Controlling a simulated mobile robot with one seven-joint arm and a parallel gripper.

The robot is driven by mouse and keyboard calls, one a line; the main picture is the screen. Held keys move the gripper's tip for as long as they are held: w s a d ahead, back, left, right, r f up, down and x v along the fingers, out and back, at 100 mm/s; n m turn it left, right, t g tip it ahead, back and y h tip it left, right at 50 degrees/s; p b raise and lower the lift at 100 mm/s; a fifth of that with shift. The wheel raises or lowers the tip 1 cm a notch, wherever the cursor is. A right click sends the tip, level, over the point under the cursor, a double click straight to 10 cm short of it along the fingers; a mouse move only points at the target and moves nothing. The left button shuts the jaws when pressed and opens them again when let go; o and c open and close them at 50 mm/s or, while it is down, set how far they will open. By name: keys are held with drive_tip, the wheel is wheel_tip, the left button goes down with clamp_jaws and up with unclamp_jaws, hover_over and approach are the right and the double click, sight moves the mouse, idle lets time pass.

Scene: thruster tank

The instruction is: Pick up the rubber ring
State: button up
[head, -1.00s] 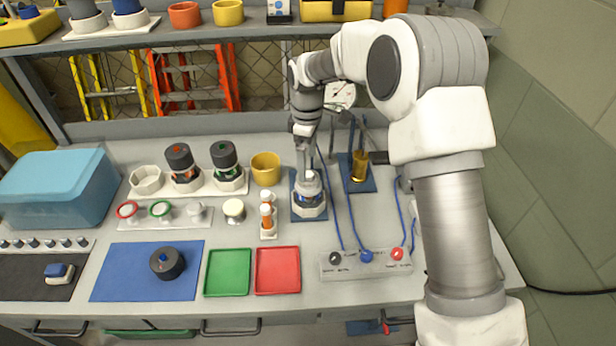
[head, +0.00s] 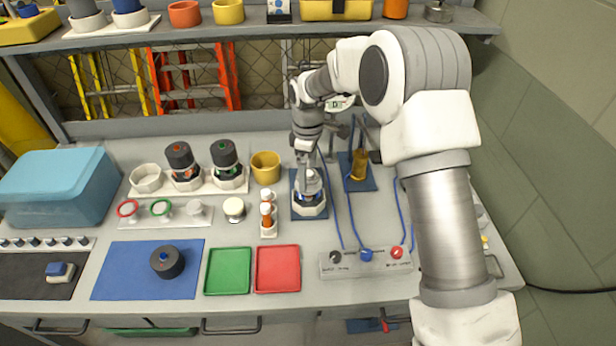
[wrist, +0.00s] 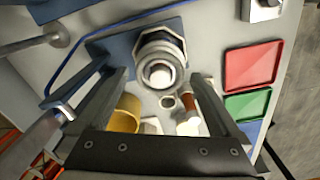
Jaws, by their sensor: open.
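I see a red ring (head: 128,208) and a green ring (head: 161,207) on a white stand; I cannot tell whether either is the rubber ring. My gripper (head: 309,166) is open and points down over a white device (head: 309,206) with an octagonal base and a blue band, on a blue mat. In the wrist view my gripper (wrist: 160,76) has its fingers spread, with the round top of the device (wrist: 160,72) between and beyond the tips. No dark ring shows clearly on the device; the fingers partly hide its top in the head view.
An orange cup (head: 265,167) and a rack with orange-and-white vials (head: 268,222) stand left of the device. A brass cylinder (head: 359,163) and blue cables stand to the right. Green (head: 228,272) and red (head: 278,270) trays lie in front. A shelf (head: 250,33) runs along the back.

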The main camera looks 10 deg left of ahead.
drive_tip(key=c, duration=1.3)
drive_tip(key=shift+r, duration=0.1)
